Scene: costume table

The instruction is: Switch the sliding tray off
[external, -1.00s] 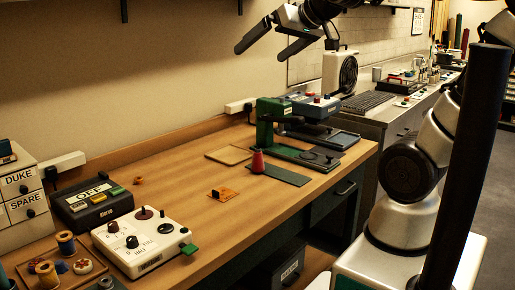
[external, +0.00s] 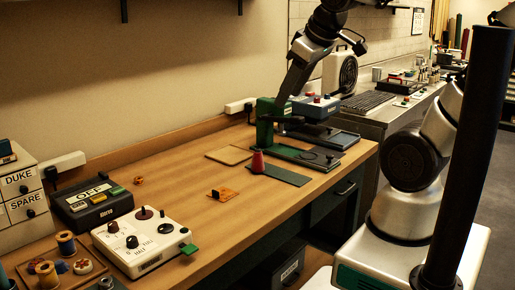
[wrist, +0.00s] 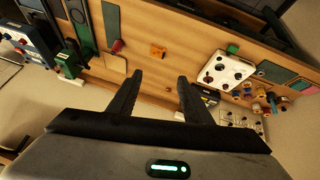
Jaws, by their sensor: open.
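No part is clearly marked as the sliding tray. A dark flat tray (external: 332,137) lies at the right end of the wooden table, beside a green machine stand (external: 265,124). A blue-grey box (external: 317,105) with a red knob sits above that tray; it also shows at the left of the wrist view (wrist: 38,42). A dark box (external: 92,201) at the table's left carries an OFF sign and coloured buttons. My gripper (wrist: 160,76) is open and empty, fingers apart.
A white control box (external: 144,243) with knobs and a green tab stands at the front left. Drawers (external: 22,184) stand far left.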

